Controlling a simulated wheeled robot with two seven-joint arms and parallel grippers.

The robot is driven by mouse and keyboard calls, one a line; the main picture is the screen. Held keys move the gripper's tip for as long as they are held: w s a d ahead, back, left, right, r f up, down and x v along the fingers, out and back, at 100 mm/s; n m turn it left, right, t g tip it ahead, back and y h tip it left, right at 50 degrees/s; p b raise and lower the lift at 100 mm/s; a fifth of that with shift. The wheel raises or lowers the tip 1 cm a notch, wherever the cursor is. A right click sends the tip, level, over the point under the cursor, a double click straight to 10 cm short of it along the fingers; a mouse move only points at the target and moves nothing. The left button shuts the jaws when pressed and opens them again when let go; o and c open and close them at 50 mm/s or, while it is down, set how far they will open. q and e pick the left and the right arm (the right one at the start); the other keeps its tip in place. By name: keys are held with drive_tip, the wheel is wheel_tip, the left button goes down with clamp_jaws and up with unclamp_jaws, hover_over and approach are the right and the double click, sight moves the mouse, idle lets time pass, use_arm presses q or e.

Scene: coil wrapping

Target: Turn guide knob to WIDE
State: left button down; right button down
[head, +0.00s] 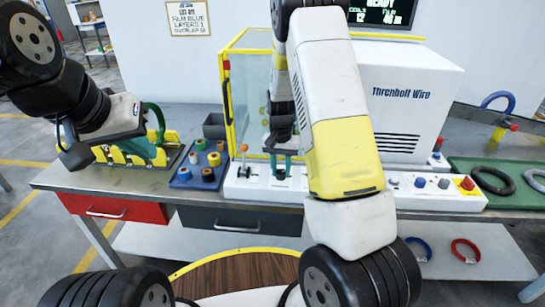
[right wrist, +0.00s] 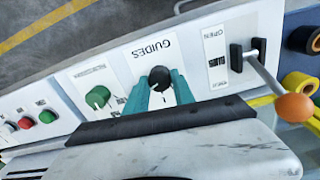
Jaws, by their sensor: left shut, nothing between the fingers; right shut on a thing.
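The guide knob (right wrist: 159,79) is a round black knob under the printed word GUIDES on a white panel plate. In the right wrist view my right gripper (right wrist: 158,92) has its teal fingers on either side of the knob, shut on it. No WIDE label can be read; the gripper covers the lower part of the plate. In the head view the right gripper (head: 281,165) reaches down to the white control panel (head: 335,190), and the knob is hidden. My left gripper (head: 112,143) is shut and empty by the yellow rack (head: 130,155); its fingertips are hard to make out.
A green knob (right wrist: 97,97) and a lever with an orange ball (right wrist: 294,107) flank the guide knob. In the head view, a blue tray of spools (head: 198,170) stands left of the panel, and the clear yellow-framed guard (head: 250,90) stands behind it.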

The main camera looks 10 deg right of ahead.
sight(281, 171)
drive_tip(key=shift+m, duration=1.2)
drive_tip(key=c, duration=1.1)
unclamp_jaws()
drive_tip(key=shift+o, duration=0.2)
drive_tip(key=shift+r, duration=0.1)
wheel_tip(281, 171, up, 7)
drive_tip(key=shift+a+f, duration=0.1)
drive_tip(key=shift+r, duration=0.45)
